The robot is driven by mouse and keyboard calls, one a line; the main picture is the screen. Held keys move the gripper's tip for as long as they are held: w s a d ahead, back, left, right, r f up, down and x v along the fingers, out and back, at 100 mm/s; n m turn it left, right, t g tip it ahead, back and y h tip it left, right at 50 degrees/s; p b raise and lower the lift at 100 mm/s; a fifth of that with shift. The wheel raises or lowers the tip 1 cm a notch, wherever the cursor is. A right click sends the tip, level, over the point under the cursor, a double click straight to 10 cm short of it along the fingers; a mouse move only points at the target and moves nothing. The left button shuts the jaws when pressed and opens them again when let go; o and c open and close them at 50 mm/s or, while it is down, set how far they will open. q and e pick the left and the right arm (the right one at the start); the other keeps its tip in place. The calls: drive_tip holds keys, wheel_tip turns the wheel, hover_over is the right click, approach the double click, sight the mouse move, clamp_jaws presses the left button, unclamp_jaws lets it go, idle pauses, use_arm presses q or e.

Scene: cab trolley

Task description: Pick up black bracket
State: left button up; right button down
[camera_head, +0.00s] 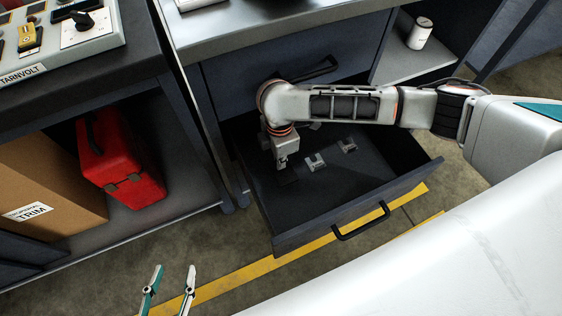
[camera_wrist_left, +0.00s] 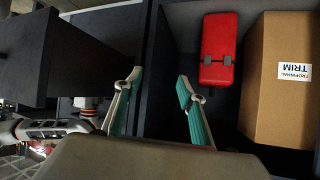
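The open dark drawer (camera_head: 375,202) shows in the head view. Two grey brackets, one nearer (camera_head: 315,162) and one further right (camera_head: 347,146), lie on its floor. My right gripper (camera_head: 284,172) points down into the drawer's left part, left of the grey brackets. A dark patch lies right below it; I cannot tell whether this is the black bracket or gripper fingers, nor whether anything is held. My left gripper (camera_head: 174,270) is open and empty, low in the head view, apart from the drawer. In the left wrist view its fingers (camera_wrist_left: 160,77) are spread.
A red toolbox (camera_head: 119,165) and a cardboard box (camera_head: 45,185) sit on the lower shelf at left. A white can (camera_head: 419,33) stands on a shelf at upper right. The drawer's front handle (camera_head: 360,222) juts out over the floor. A control panel (camera_head: 75,40) is on top at left.

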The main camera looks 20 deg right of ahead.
drive_tip(key=shift+w+r, duration=0.15)
drive_tip(key=shift+r, duration=0.35)
wheel_tip(320, 180, up, 3)
drive_tip(key=shift+w+f+p, duration=0.1)
drive_tip(key=shift+w+p, duration=0.05)
drive_tip(key=shift+p, duration=0.65)
use_arm(q)
drive_tip(key=shift+g+y, duration=0.4)
drive_tip(key=shift+y, duration=0.3)
drive_tip(key=a+p, duration=0.1)
drive_tip(key=p, duration=0.1)
drive_tip(key=s+a+p, duration=0.1)
drive_tip(key=a+p, duration=0.2)
drive_tip(key=p, duration=0.2)
drive_tip(key=shift+s+a+f, duration=0.25)
drive_tip(key=shift+s, duration=0.1)
use_arm(e)
wheel_tip(320, 180, up, 16)
drive_tip(key=shift+s, duration=0.25)
use_arm(q)
drive_tip(key=shift+w+r, duration=0.25)
drive_tip(key=shift+w, duration=0.05)
